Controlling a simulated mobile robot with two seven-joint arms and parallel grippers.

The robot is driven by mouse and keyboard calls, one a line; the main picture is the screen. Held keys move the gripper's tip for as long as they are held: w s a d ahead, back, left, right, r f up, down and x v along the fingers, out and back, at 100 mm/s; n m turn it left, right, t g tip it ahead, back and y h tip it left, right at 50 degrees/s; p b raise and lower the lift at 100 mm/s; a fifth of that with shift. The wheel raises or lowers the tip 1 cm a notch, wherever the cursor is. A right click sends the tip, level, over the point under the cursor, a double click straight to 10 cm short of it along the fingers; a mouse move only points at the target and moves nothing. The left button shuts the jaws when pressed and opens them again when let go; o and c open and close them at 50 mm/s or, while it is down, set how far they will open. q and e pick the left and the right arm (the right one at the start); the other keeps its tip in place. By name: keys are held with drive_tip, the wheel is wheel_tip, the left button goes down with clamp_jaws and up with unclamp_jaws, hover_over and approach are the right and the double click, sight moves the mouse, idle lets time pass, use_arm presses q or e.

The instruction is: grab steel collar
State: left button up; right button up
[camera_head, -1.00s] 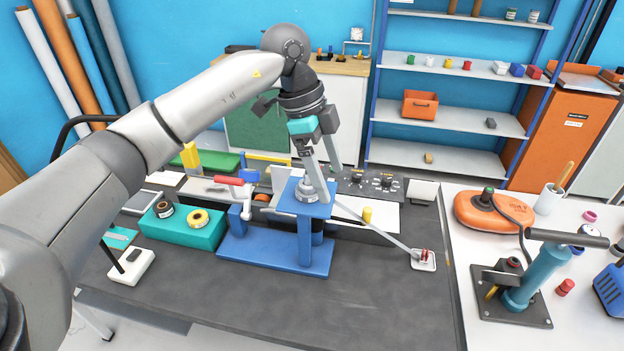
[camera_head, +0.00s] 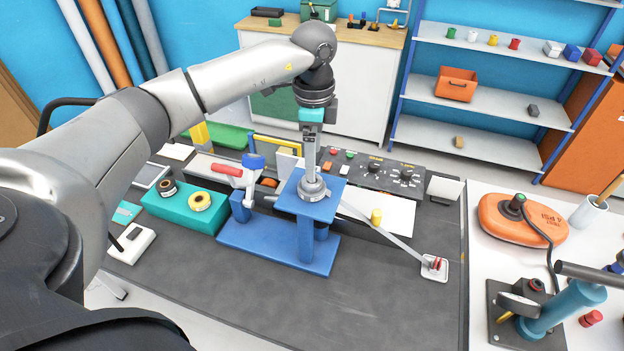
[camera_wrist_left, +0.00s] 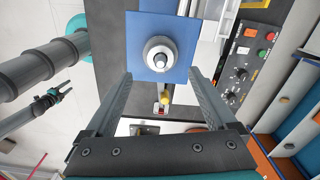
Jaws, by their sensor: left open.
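The steel collar (camera_head: 313,188) is a grey metal ring seated on the square top of the blue stand (camera_head: 320,247). In the left wrist view the collar (camera_wrist_left: 160,55) shows from above, around a central pin. My left gripper (camera_head: 312,178) points straight down over it. In the left wrist view my left gripper (camera_wrist_left: 160,78) is open, its fingers spread on either side of the collar's line, with nothing held. Contact with the collar cannot be told. What looks like my right gripper (camera_wrist_left: 68,92) is small, low at the left of the wrist view, its jaws unclear.
The bench front is clear.

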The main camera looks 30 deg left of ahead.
use_arm(q)
drive_tip(key=shift+a+f+p, duration=0.15)
drive_tip(key=shift+f+p, duration=0.45)
drive_tip(key=shift+f, duration=2.5)
drive_tip(key=shift+c, duration=0.2)
clamp_jaws()
